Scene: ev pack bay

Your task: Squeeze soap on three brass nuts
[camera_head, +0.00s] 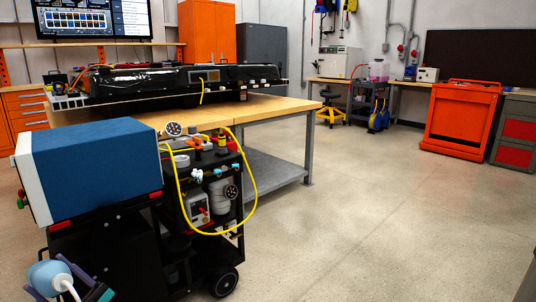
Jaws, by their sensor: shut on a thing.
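My gripper (82,277) is at the bottom left, partly cut off by the frame edge. It is shut on a light blue squeeze bottle (48,281) with a white nozzle, which is tilted with the nozzle pointing down. The bottle is in front of the black cart, apart from the pack. The battery pack (170,78) lies on the wooden-topped table further back, with small fittings along its front edge. Brass nuts cannot be made out at this distance.
A black cart (105,245) carries a blue and white box (95,172), gauges and a looping yellow hose (254,180). It stands between my gripper and the table (285,106). An orange cabinet (461,122) is at the far right. The floor at right is clear.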

